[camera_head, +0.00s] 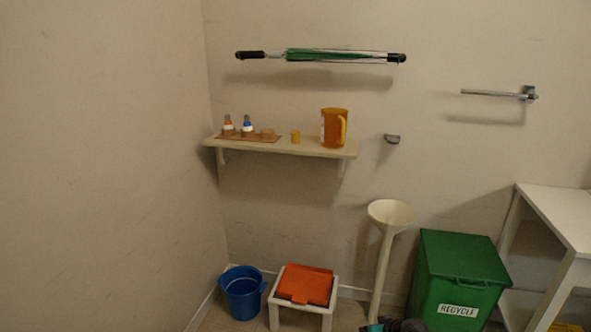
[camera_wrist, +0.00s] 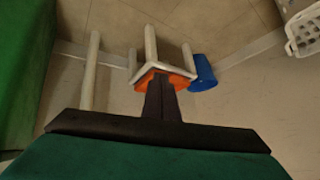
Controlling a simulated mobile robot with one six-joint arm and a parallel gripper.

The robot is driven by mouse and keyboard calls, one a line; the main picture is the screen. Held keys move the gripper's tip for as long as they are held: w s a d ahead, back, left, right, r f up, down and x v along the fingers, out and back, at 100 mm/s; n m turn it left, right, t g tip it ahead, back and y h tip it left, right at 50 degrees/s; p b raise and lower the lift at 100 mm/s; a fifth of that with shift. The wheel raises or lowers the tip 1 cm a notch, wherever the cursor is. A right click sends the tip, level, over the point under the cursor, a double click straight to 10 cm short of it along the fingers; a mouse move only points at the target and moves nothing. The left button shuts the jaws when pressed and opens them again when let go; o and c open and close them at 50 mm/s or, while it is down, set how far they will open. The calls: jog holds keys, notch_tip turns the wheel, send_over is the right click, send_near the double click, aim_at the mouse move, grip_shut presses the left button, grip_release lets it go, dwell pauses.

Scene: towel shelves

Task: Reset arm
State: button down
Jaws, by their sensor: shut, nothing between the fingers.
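My gripper (camera_wrist: 160,95) shows in the wrist view as dark fingers pressed together, with nothing between them. Its wide dark base and a green-teal body fill the bottom of that view. Beyond the fingertips is a white stool (camera_wrist: 148,68) with an orange cloth-like piece (camera_wrist: 179,82) on it, which the fingers partly cover. I cannot tell the gap between them. In the head view, a dark and teal part of my arm shows at the bottom edge, in front of the floor near the green bin; the fingertips cannot be made out there.
A blue bucket (camera_head: 243,294) stands left of the stool (camera_head: 274,314). A white funnel stand (camera_head: 385,245) and a green recycle bin (camera_head: 460,275) stand to its right. A wall shelf (camera_head: 300,149) holds bottles and an orange jug (camera_head: 333,128). A white table (camera_head: 560,215) is at right.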

jog(key=s+a+f+n+g+p, duration=0.1)
jog(key=s+a+f+g+p, duration=0.25)
jog(key=s+a+p, duration=0.45)
jog(key=s+a+f+g+p, duration=0.2)
jog(key=s+a+g+p, duration=0.15)
jog(key=s, duration=0.75)
jog(key=s+d+m+g+h+p, duration=0.1)
jog(key=s+d+g+h+p, duration=0.1)
jog(key=s, duration=0.6)
jog(key=s+d+m+g+h+p, duration=0.1)
jog(key=s+d+m+g, duration=0.1)
jog(key=s, duration=0.7)
jog(key=shift+s+d+f+g+h+p, duration=0.2)
jog(key=shift+d+f+g+h+p, duration=0.15)
jog(key=shift+d+g, duration=0.45)
